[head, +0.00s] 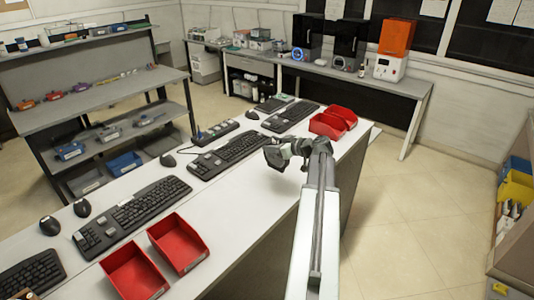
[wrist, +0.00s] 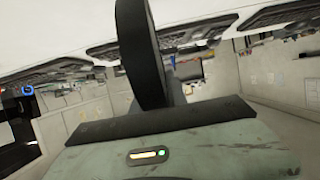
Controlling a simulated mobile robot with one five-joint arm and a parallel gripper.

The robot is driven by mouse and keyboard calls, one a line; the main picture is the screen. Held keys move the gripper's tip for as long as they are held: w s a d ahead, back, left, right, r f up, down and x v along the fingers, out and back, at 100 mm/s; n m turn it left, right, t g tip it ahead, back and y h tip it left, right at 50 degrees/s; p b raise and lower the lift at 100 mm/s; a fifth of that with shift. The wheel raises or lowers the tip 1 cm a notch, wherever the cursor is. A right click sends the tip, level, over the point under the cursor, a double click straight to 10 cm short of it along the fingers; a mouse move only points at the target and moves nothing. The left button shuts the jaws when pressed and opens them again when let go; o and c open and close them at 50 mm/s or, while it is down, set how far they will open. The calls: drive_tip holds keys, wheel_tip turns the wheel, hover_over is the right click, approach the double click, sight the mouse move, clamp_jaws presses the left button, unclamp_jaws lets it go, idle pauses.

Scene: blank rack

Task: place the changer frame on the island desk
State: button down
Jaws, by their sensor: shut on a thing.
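The island desk (head: 228,205) is the long white desk running from lower left to the middle of the head view. My gripper (head: 280,155) is over its right part, near the right edge, small and partly hidden by my arm. In the wrist view a dark upright bar, apparently the changer frame (wrist: 140,50), stands beyond a worn grey-green body with a small lit indicator. My gripper is shut on it. Its full shape is hidden, and I cannot tell whether it touches the desktop.
Keyboards (head: 135,215) and mice (head: 50,226) line the desk's far side. Red bins stand at the near end (head: 178,243) and far end (head: 333,122). The desktop between the bins is bare. A shelf rack (head: 105,95) stands behind, and open floor (head: 410,230) lies right.

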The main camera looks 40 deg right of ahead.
sight(270, 154)
drive_tip(key=f+b, duration=0.1)
drive_tip(key=d+f+b, duration=0.1)
drive_tip(key=w+f+b, duration=0.1)
drive_tip(key=shift+d+f, duration=0.2)
drive_tip(key=shift+f, duration=0.2)
drive_tip(key=shift+s+a+f+b, duration=0.15)
drive_tip(key=shift+s+b, duration=0.1)
drive_tip(key=shift+b, duration=0.3)
drive_tip(key=shift+w, duration=0.1)
drive_tip(key=shift+w+a, duration=0.2)
drive_tip(key=shift+w, duration=0.05)
drive_tip(key=c, duration=1.3)
unclamp_jaws()
drive_tip(key=shift+s, duration=0.1)
